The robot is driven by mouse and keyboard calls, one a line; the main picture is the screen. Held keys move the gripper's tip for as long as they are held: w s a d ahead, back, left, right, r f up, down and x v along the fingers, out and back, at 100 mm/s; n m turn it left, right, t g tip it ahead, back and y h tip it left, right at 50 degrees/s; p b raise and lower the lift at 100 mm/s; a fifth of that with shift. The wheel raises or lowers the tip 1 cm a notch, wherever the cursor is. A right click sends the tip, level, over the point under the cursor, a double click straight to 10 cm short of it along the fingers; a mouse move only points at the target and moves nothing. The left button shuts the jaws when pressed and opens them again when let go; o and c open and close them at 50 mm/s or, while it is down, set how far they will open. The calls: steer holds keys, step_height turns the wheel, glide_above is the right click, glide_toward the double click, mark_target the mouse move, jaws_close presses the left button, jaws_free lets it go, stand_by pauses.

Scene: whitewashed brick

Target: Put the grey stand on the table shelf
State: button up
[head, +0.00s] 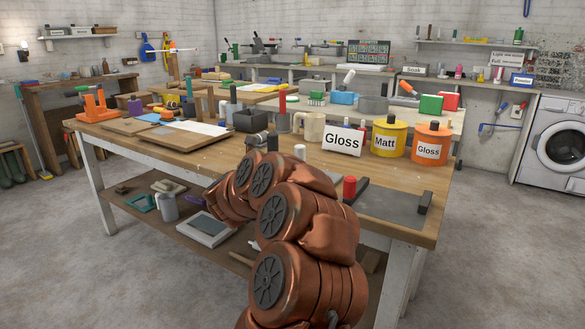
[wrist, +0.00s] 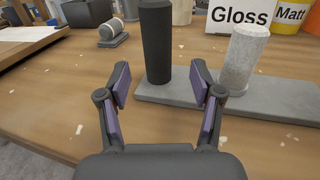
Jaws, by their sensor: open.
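In the wrist view a flat grey base (wrist: 275,104) lies on the table top, with a dark upright post (wrist: 156,45) and a paler speckled post (wrist: 247,60) on it. I take this as the grey stand. My gripper (wrist: 161,80) is open, its fingers apart with the dark post in line with the gap between them. I cannot tell whether they touch it. In the head view my arm hides most of the stand; its pale post (head: 300,152) shows above the arm. The table shelf (head: 183,226) is the low board under the table.
A white Gloss sign (head: 343,140), Matt tin (head: 388,138), Gloss tin (head: 429,143) and beige mug (head: 310,127) stand behind the stand. A small grey piece (wrist: 112,31) is left of it. The shelf holds a grey jug (head: 167,206) and a framed panel (head: 207,229).

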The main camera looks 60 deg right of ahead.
steer(key=shift+w+d+f, duration=0.1)
steer(key=shift+w+d, duration=0.2)
steer(key=shift+d, duration=0.3)
steer(key=shift+x, duration=2)
steer(key=shift+w+d, duration=0.15)
steer(key=shift+d, duration=0.35)
steer(key=shift+f, duration=0.1)
jaws_close()
